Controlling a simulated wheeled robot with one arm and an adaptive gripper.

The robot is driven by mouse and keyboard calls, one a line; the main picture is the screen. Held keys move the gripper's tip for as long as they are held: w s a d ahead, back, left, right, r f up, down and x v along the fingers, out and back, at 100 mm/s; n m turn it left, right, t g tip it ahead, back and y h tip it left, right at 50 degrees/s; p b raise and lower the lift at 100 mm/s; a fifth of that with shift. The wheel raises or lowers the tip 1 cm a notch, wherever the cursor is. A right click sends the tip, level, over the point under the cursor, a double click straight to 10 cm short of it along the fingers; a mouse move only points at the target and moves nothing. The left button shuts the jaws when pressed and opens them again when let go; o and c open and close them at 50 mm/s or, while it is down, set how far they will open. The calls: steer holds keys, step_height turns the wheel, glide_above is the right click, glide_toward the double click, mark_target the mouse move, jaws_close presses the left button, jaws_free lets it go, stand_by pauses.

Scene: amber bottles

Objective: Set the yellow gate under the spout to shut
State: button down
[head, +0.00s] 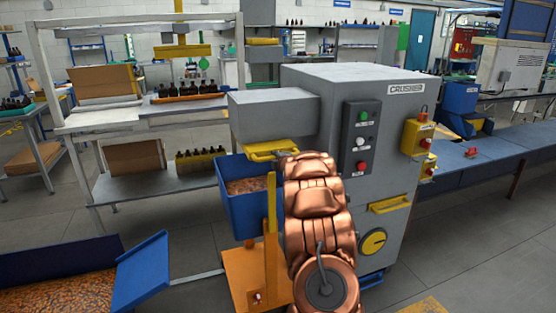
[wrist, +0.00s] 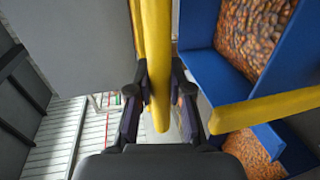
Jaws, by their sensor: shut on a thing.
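The yellow gate (head: 262,150) sits under the grey spout box (head: 274,114) on the left side of the crusher (head: 395,130). In the head view its right end is hidden behind my copper arm, and so is my gripper. In the wrist view my gripper (wrist: 160,95) is closed around a yellow bar (wrist: 154,40), which looks like the gate's handle. The bar runs between the two dark fingers, and its rounded end shows just past them. How far the gate is slid cannot be told.
A blue bin (head: 232,205) with amber pieces stands below the spout; amber pieces also show in the wrist view (wrist: 258,35). A second yellow bar (wrist: 265,110) lies right of my fingers. An orange post (head: 271,205) rises beside my arm. A blue chute (head: 140,270) stands front left.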

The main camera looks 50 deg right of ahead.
steer(key=w+d+p, duration=0.1)
steer(key=w, duration=0.2)
steer(key=shift+w+d+r+p, duration=0.1)
steer(key=shift+d+p, duration=0.3)
steer(key=shift+w+r, duration=0.1)
steer(key=c, duration=1)
jaws_free()
steer(key=shift+d, duration=0.1)
steer(key=shift+c, duration=0.2)
steer(key=shift+f, duration=0.2)
steer(key=v, duration=1.2)
steer(key=shift+w, duration=0.1)
